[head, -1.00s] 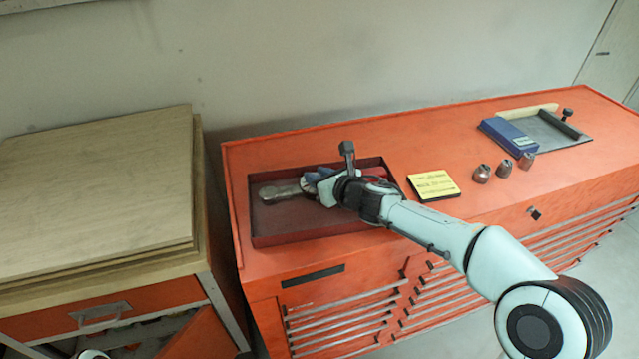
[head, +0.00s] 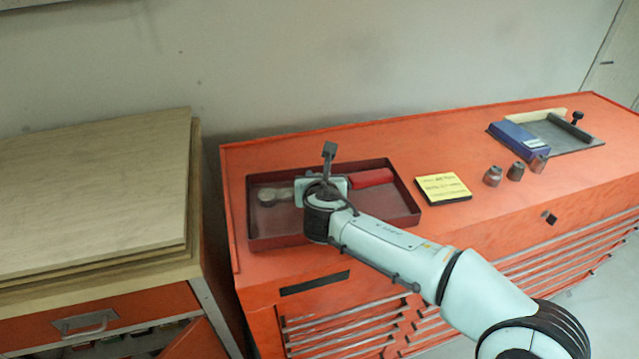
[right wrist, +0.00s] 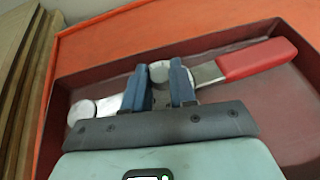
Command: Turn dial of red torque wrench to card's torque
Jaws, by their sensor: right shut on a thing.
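The torque wrench lies in a dark red tray (head: 408,205), with its red handle (head: 371,178) to the right and its round metal head (head: 268,196) to the left. The right wrist view also shows the red handle (right wrist: 257,58), the head (right wrist: 82,112) and a round metal dial (right wrist: 159,72) midway along the wrench. My right gripper (right wrist: 160,76) is over the tray, its blue fingers shut on the dial from both sides. In the head view my right gripper (head: 320,188) hides the wrench's middle. The yellow card (head: 443,188) lies right of the tray; its writing is too small to read. My left gripper is out of view.
The tray's raised walls surround the wrench on the red cabinet (head: 400,142). A wooden-topped bench (head: 95,195) stands at the left.

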